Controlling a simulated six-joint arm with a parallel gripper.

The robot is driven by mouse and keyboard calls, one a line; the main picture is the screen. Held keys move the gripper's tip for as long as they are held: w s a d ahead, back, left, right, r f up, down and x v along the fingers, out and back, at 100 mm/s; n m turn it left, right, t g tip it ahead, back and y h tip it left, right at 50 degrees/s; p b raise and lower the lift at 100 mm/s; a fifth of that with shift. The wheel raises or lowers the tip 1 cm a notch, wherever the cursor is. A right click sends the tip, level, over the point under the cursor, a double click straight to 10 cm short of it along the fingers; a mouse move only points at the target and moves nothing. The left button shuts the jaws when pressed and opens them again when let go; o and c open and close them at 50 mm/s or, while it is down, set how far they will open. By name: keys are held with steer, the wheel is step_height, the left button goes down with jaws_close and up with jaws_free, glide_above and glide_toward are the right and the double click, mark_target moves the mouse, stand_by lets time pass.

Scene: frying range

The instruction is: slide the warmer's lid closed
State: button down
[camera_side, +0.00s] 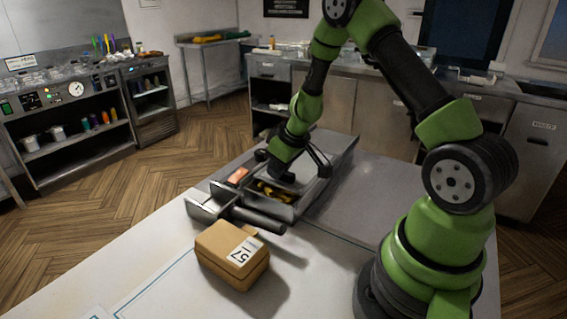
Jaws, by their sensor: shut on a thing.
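The warmer (270,215) is a long metal box on the pale worktop, running from front left to back right. Its grey lid (338,146) covers the far right part. My gripper (284,172) is low over the warmer, at the near edge of the lid, and is shut on the lid's handle. The fingertips and most of the handle are dark and partly hidden by my wrist, so the exact grip is hard to see.
A brown box (232,254) with a white label marked 157 stands on the worktop in front of the warmer. A dark cylindrical bar (258,220) lies along the warmer's near side. The worktop (350,203) right of the warmer is clear. Counters stand behind.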

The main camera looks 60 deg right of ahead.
steer(key=shift+r, duration=0.15)
steer(key=c, duration=1)
jaws_free()
steer(key=shift+c, duration=0.2)
steer(key=shift+v, duration=4.9)
steer(key=shift+s, duration=0.1)
